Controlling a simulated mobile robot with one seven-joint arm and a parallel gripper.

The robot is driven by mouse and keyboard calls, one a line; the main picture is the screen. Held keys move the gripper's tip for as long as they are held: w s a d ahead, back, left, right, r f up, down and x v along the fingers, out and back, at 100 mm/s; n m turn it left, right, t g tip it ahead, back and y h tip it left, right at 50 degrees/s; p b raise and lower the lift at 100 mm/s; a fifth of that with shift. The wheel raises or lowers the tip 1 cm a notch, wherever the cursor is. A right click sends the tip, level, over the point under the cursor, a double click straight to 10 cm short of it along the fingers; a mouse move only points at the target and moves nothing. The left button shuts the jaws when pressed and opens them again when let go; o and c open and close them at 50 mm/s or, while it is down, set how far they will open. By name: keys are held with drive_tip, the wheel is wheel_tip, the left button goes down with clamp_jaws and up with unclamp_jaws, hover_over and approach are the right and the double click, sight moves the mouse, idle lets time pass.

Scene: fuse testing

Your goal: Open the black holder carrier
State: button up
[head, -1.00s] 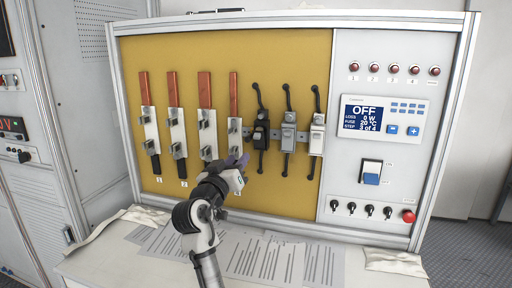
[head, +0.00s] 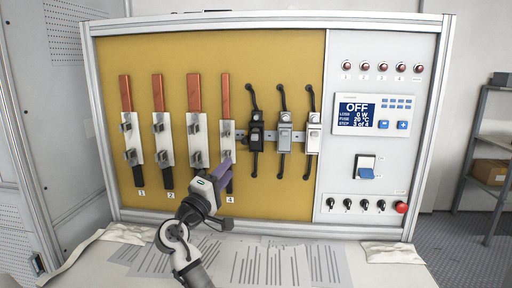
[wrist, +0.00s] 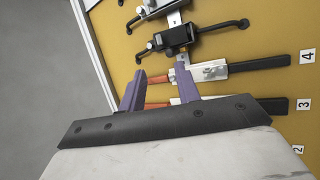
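The black holder carrier (head: 256,134) sits on the yellow panel, the leftmost of three holders with black cables above and below. It looks closed, though small in the head view. In the wrist view the black holder (wrist: 178,36) lies beyond the fingertips. My gripper (head: 219,172) is in front of the panel, below and left of the black holder, by the lower part of strip 4. In the wrist view my gripper (wrist: 158,80) has its two purple fingers apart with nothing held between them.
A grey holder (head: 284,135) and a white holder (head: 313,133) stand right of the black one. Copper bars on white bases, numbered 1 to 4, stand left. The control panel display (head: 358,113) reads OFF, step 3 of 4. Papers (head: 285,264) lie on the table below.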

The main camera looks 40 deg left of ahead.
sight(253, 140)
drive_tip(key=p+x, duration=0.4)
drive_tip(key=x, duration=0.9)
drive_tip(key=shift+w+r+p, duration=0.2)
drive_tip(key=shift+w+p, duration=0.15)
clamp_jaws()
